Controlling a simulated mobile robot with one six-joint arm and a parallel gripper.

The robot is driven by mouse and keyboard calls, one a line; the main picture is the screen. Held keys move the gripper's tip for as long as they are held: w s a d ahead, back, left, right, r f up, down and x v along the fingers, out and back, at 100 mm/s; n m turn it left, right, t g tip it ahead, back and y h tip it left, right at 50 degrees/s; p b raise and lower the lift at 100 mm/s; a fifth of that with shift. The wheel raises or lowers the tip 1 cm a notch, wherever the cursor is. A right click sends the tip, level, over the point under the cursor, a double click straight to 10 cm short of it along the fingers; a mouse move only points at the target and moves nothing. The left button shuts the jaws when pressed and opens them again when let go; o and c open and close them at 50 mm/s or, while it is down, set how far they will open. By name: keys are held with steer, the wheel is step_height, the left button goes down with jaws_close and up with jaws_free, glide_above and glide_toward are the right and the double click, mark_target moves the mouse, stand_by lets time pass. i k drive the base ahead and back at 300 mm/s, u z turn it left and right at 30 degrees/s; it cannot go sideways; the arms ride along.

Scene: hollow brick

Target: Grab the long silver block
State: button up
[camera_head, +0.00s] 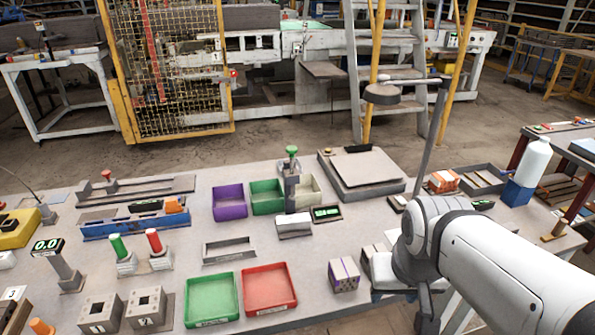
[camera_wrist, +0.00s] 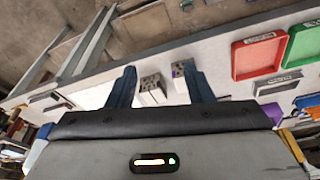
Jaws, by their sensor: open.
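A pale grey block with holes in its end (camera_wrist: 152,84) shows between my fingers in the wrist view; it looks like the long silver block, though its length is foreshortened. In the head view this grey block (camera_head: 371,257) is partly hidden by my arm. A similar block with purple stripes (camera_head: 343,274) stands beside it; it also shows in the wrist view (camera_wrist: 178,70), close to the right finger. My gripper (camera_wrist: 159,67) is open, its two blue fingers apart. I cannot tell whether they touch either block.
Red (camera_head: 269,288) and green (camera_head: 211,299) trays lie left of the blocks. A grey open frame (camera_head: 229,250) and a small pale box (camera_head: 294,226) lie farther back. A white bottle (camera_head: 534,160) stands at right.

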mark_target(296, 222)
steer(key=u, duration=2.2)
steer(key=k, duration=1.35)
steer(key=z, duration=1)
steer(key=i, duration=1)
steer(key=z, duration=0.05)
